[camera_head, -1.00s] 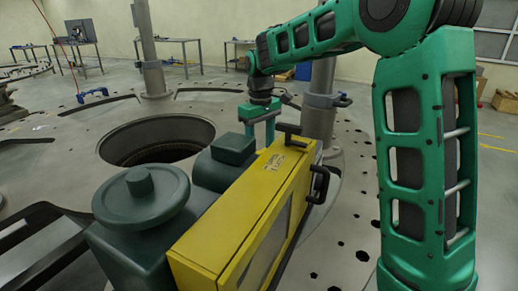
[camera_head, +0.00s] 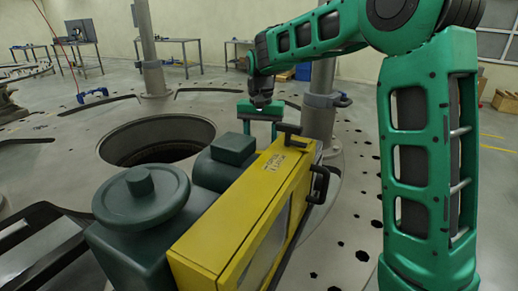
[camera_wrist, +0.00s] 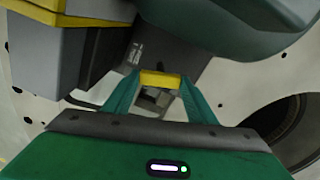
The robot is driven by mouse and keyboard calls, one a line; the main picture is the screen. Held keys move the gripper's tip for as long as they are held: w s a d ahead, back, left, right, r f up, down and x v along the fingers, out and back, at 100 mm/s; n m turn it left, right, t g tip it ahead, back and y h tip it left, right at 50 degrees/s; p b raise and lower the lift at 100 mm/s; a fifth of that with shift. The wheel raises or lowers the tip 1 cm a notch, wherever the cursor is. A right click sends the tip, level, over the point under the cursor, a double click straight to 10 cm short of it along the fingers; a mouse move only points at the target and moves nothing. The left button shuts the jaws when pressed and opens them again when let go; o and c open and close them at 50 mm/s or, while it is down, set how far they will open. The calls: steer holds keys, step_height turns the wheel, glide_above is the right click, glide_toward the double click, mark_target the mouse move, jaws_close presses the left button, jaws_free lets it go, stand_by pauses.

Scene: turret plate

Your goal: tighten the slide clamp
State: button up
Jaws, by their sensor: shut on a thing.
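My gripper (camera_head: 261,128) is behind the far end of the yellow machine (camera_head: 238,213), and its fingertips are partly hidden in the head view. In the wrist view my gripper (camera_wrist: 160,82) is shut on a short yellow bar (camera_wrist: 160,79), with one green finger at each end. The bar appears to be the handle of the slide clamp, beside a dark grey block (camera_wrist: 150,50). The rest of the clamp is hidden in the head view.
A dark green handwheel (camera_head: 142,196) and a green block (camera_head: 233,149) stand left of the yellow machine. A round floor opening (camera_head: 157,139) lies behind them. A grey post (camera_head: 322,100) stands just right of my gripper. Black handles (camera_head: 319,184) stick out from the machine's right side.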

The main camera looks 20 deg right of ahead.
steer(key=shift+r+m, duration=0.1)
steer(key=shift+m, duration=1.4)
steer(key=shift+w+a, duration=0.1)
steer(key=o, duration=1.1)
steer(key=shift+c, duration=0.2)
step_height(320, 180, up, 11)
steer(key=shift+f, duration=0.2)
